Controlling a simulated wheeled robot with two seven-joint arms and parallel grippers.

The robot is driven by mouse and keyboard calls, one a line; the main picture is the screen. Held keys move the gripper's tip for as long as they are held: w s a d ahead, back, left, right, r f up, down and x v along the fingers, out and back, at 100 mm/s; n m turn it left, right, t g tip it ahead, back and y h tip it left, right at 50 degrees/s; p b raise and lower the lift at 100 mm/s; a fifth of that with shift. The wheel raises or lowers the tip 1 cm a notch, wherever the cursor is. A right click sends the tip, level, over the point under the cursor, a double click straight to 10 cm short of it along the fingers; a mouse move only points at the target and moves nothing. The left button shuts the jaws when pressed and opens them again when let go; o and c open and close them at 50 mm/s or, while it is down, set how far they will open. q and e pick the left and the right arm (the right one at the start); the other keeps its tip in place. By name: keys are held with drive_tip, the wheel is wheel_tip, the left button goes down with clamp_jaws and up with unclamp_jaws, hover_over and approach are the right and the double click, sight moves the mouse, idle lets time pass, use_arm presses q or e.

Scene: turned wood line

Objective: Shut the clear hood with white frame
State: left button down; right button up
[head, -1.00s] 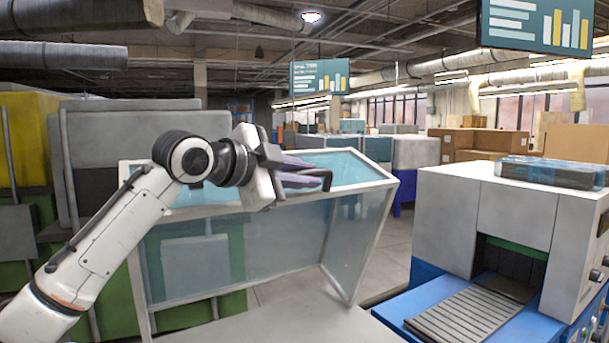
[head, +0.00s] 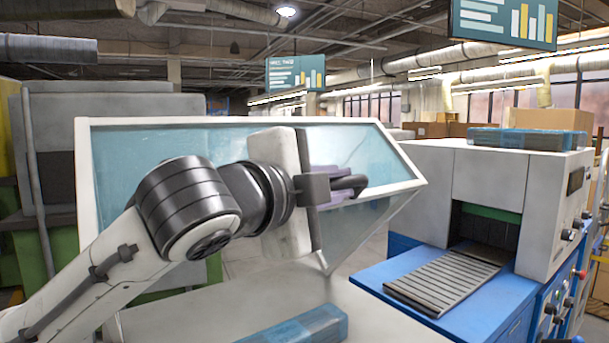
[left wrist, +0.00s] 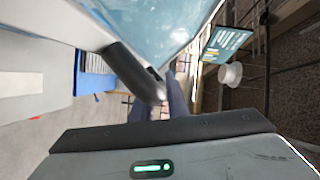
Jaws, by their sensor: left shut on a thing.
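The clear hood with white frame (head: 250,122) stands raised and tilted over a pale worktop in the head view, its bluish panes facing me. A dark bar handle (head: 350,184) sits on it toward the right. My left gripper (head: 335,186) is at this handle and shut on it; my wrist hides part of the panes. In the left wrist view the dark handle (left wrist: 132,72) runs along the white frame, and the gripper's purplish fingers (left wrist: 174,98) are at its end. My right gripper is not in view.
A white and blue machine (head: 490,190) with a roller bed (head: 445,280) stands close on the right. Grey and green cabinets (head: 50,190) stand behind on the left.

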use_arm(q)
drive_tip(key=s+d+f+m+t+b, duration=0.1)
drive_tip(key=s+d+f+b, duration=0.3)
drive_tip(key=f, duration=0.4)
drive_tip(key=shift+s+m+b, duration=0.5)
drive_tip(key=shift+s+m, duration=0.1)
drive_tip(key=shift+s, duration=0.5)
drive_tip(key=shift+f, duration=0.1)
drive_tip(key=c, duration=1.7)
unclamp_jaws()
drive_tip(key=v, duration=1)
drive_tip(key=shift+a, duration=0.15)
